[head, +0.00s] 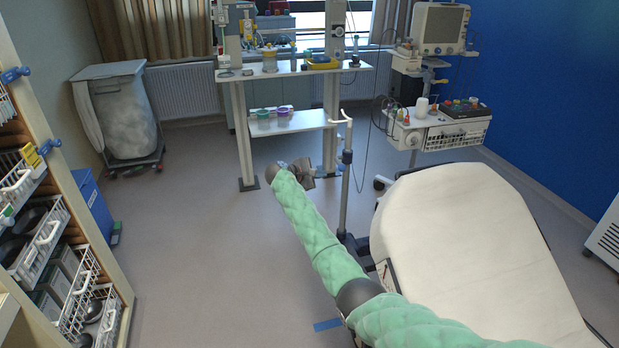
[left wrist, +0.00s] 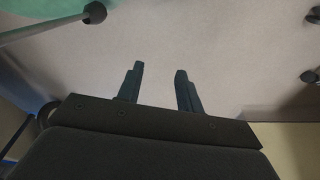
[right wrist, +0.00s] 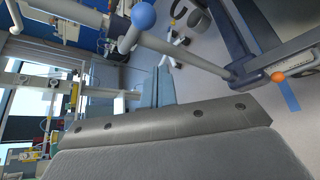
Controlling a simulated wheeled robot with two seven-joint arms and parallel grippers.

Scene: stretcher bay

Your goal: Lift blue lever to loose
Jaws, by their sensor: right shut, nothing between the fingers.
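A round blue knob (right wrist: 143,15) shows at the top of the right wrist view, at the end of a grey bar that runs down to a dark joint. I take this for the blue lever. An orange knob (right wrist: 277,76) sits near the joint. My right gripper (right wrist: 164,74) is shut and empty, its fingertips below the blue knob in that view and apart from it. In the head view my right gripper (head: 330,171) is small, beside the upright pole (head: 346,185); the lever cannot be made out there. My left gripper (left wrist: 159,68) is open and empty above floor.
The stretcher (head: 465,245) with its white mattress fills the lower right. A workbench (head: 300,68) and a monitor cart (head: 440,130) stand behind. A shelf with wire baskets (head: 45,245) lines the left. The floor between shelf and stretcher is clear.

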